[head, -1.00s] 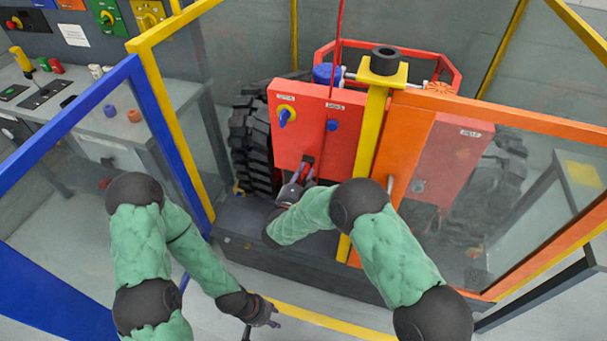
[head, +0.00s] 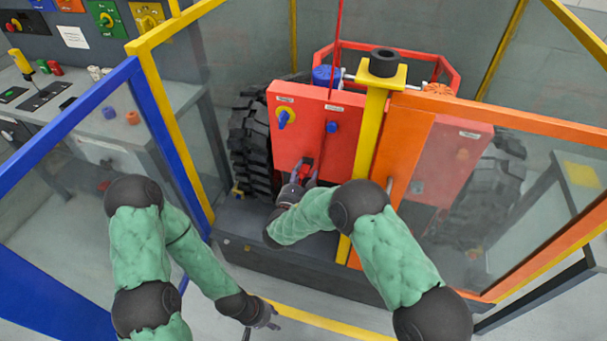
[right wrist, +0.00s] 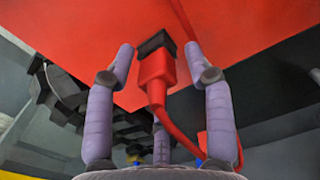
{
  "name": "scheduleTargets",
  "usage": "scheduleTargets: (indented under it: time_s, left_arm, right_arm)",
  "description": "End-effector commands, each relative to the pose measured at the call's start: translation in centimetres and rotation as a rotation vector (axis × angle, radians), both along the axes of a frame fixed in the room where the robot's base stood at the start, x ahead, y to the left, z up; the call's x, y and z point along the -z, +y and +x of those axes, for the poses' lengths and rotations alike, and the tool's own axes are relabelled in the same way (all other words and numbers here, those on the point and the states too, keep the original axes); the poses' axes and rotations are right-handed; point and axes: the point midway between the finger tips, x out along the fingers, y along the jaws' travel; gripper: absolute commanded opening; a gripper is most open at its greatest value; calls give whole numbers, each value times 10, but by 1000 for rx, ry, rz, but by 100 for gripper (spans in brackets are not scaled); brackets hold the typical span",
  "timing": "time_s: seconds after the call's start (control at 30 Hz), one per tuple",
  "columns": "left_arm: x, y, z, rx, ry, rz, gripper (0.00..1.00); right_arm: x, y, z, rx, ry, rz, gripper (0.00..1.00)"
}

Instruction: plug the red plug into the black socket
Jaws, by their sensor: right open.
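In the right wrist view, the red plug (right wrist: 156,75) with its red cable stands with its end at the black socket (right wrist: 155,43) on the red panel. The plug end meets the socket, and no gap shows between them. My right gripper (right wrist: 160,58) is open, with its fingers on both sides of the plug and apart from it. In the head view, my right gripper (head: 303,174) is at the lower part of the red panel, small and partly hidden by my arm. My left gripper (head: 264,327) is open and empty, low near the yellow floor strip.
The red panel (head: 343,142) carries blue knobs (head: 285,117) and stands beside a yellow post (head: 372,130). Orange (head: 400,150) and blue (head: 75,122) frames with clear panes stand at both sides. A workbench (head: 105,120) is at left.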

Motion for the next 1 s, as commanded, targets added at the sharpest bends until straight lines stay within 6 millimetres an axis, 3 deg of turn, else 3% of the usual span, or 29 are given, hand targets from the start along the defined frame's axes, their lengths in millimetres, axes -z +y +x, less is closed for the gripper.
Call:
scheduleTargets:
  time_s: [0.17, 0.7, 1.0]
  left_arm:
    - [0, 0, 0, 0, 0, 0, 40]
    - [0, 0, 0, 0, 0, 0, 40]
    - [0, 0, 0, 0, 0, 0, 40]
  right_arm:
    - [0, 5, -12, -3, 1, 0, 53]
    - [0, 35, -101, -3, 0, 0, 53]
    - [0, 38, -114, 0, -1, 0, 53]
